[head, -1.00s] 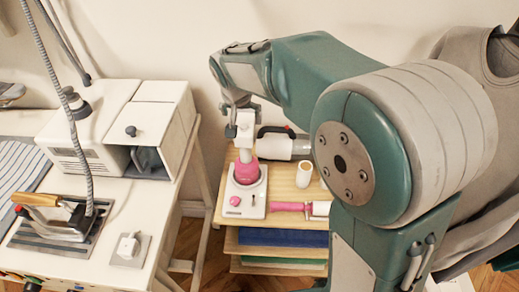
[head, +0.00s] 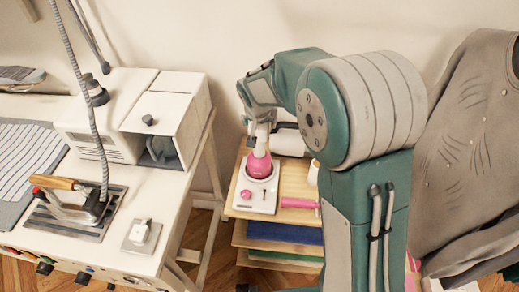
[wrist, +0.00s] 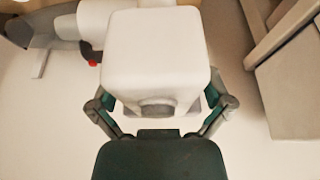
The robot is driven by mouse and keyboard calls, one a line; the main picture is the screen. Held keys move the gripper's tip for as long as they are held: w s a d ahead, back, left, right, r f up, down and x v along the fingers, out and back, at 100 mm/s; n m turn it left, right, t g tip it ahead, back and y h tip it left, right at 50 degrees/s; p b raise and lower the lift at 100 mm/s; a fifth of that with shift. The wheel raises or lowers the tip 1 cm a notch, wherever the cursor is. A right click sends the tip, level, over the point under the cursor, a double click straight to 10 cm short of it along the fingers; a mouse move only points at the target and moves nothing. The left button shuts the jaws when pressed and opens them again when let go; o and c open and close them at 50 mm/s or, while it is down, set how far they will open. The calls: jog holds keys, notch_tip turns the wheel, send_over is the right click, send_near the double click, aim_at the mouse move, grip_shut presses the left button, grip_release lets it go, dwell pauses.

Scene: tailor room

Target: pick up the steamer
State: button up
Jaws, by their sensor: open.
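The steamer (head: 258,165) has a pink lower body and a white head, and stands upright on its white base (head: 252,200) on the wooden shelf. My gripper (head: 259,120) is at the steamer's head from above. In the wrist view the white block-shaped steamer head (wrist: 155,50) fills the middle. The open fingers of my gripper (wrist: 162,108) stand on its left and right sides. I cannot tell whether they touch it. The steamer's lower body is hidden in the wrist view.
A white and grey appliance (head: 288,141) lies just behind the steamer. A pink-handled roller (head: 298,203) and a cream spool (head: 313,173) are to its right. The white ironing table (head: 125,225) with an iron (head: 75,205) stands left. A grey garment (head: 465,150) hangs at right.

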jog(key=shift+c, duration=0.3)
jog(key=c, duration=1.1)
jog(key=shift+o, duration=0.2)
jog(key=shift+r, duration=0.1)
